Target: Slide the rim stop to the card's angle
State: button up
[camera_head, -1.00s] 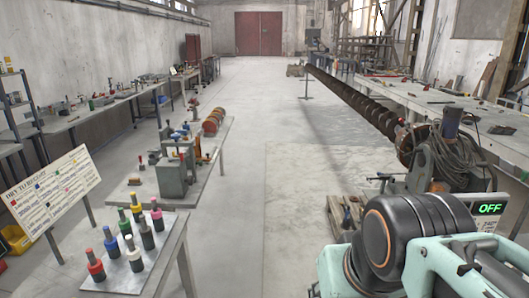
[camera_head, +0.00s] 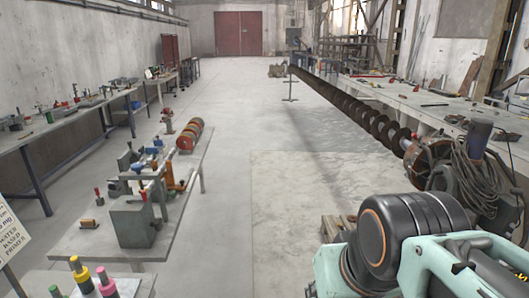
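The long brown auger (camera_head: 362,113) runs from the back of the hall along the right-hand bench to a round end plate (camera_head: 411,157) at the right. The motor and coiled cables of the positioner (camera_head: 478,165) stand beside that plate. The rim stop is too small to tell apart on the rim, and I cannot make out a card with an angle. My arm fills the lower right and covers part of the area below the positioner. My gripper is outside the view.
A low table (camera_head: 85,245) at the left holds a grey vise-like block (camera_head: 132,224) and a row of red discs (camera_head: 190,136). Coloured-top bottles (camera_head: 106,281) and a sign (camera_head: 8,238) are at the lower left. The middle floor (camera_head: 285,205) is open.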

aim_at(441, 130)
jog(key=i+z, duration=0.45)
jog(key=i+j+z, duration=0.15)
jog(key=i+z, duration=0.3)
jog(key=i+j+z, duration=0.1)
jog(key=i+z, duration=0.2)
jog(key=i+j+z, duration=0.1)
jog(key=z, duration=0.25)
jog(key=k+l+u, duration=0.15)
jog(key=k+l, duration=0.85)
jog(key=l, duration=0.2)
jog(key=k+l+u, duration=0.15)
jog(key=l, duration=0.65)
jog(key=k+l+u, duration=0.1)
jog(key=l, duration=0.25)
jog(key=l+u, duration=0.1)
jog(key=l, duration=1.05)
